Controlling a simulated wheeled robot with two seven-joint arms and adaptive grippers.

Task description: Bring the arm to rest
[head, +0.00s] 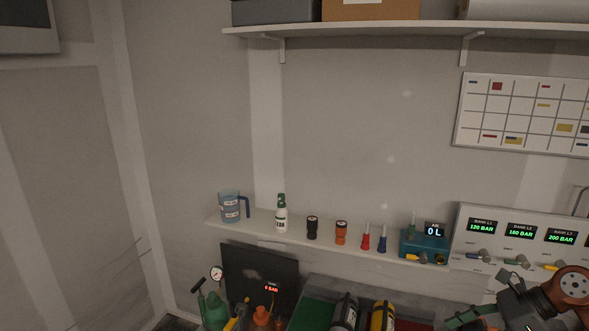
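Part of an arm, dark with an orange-brown joint, shows at the lower right corner in the head view; it comes in from the right, so I take it as my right arm. Its dark end, my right gripper (468,319), is small and cut by the bottom edge, and I cannot tell whether its fingers are open or shut. No held thing can be made out. My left arm and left gripper are not in view.
A narrow shelf (262,237) holds a blue jug (230,207), a white-green bottle (281,214), small fittings and a blue box (424,246). A gauge panel (507,229) stands at right. Cylinders (382,316) and a green pump can (214,311) sit below.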

